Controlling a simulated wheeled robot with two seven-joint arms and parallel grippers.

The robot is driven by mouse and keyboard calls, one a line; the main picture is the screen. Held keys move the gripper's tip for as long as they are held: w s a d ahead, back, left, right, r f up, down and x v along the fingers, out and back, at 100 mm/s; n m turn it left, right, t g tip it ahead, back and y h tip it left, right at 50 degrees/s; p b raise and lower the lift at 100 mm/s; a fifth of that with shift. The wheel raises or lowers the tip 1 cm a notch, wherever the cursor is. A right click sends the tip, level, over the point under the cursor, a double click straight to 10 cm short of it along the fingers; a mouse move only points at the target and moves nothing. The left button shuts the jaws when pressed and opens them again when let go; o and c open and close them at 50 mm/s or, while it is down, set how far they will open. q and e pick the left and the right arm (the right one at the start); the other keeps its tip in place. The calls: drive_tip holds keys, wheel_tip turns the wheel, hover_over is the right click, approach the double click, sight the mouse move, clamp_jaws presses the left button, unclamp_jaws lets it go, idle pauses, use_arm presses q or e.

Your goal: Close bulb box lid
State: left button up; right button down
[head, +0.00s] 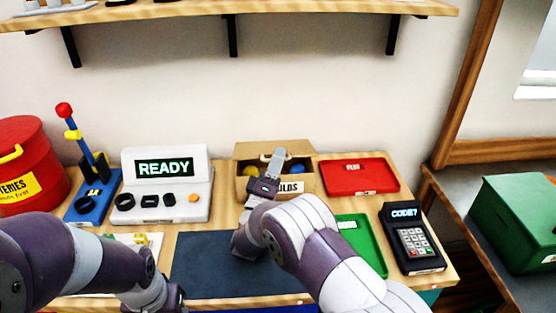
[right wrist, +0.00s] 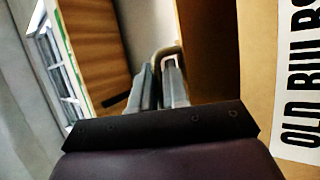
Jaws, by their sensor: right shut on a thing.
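The cardboard bulb box (head: 244,186) stands at the back middle of the table, its front label partly hidden by my right arm. A yellow and a blue bulb show inside. Its lid (head: 262,147) is raised at the back. My right gripper (head: 278,154) reaches over the box from the front. In the right wrist view its fingers (right wrist: 166,72) are close together on a pale curved piece by the brown panel, which looks like part of the lid; the contact is small and partly hidden. The box front with its label (right wrist: 302,100) is beside it. My left gripper (head: 173,297) is low at the front, its fingers unclear.
A red tray (head: 360,176) lies right of the box, a green tray (head: 376,262) in front of it, and a keypad terminal (head: 412,240) further right. A READY display unit (head: 166,184) stands left of the box. A dark mat (head: 205,265) is bare.

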drive_tip(key=shift+f, duration=0.1)
idle(0.7)
drive_tip(key=c, duration=1.5)
unclamp_jaws()
drive_tip(key=shift+w, duration=0.2)
drive_tip(key=shift+s, duration=0.1)
drive_tip(key=s+a+f+b, duration=0.1)
drive_tip(key=s+a, duration=0.2)
drive_tip(key=s, duration=0.4)
drive_tip(key=s+a+f+b, duration=0.1)
drive_tip(key=s+a, duration=0.3)
drive_tip(key=s, duration=0.3)
drive_tip(key=shift+s+f, duration=0.2)
drive_tip(key=shift+s, duration=0.15)
drive_tip(key=shift+a, duration=0.1)
drive_tip(key=shift+c, duration=0.3)
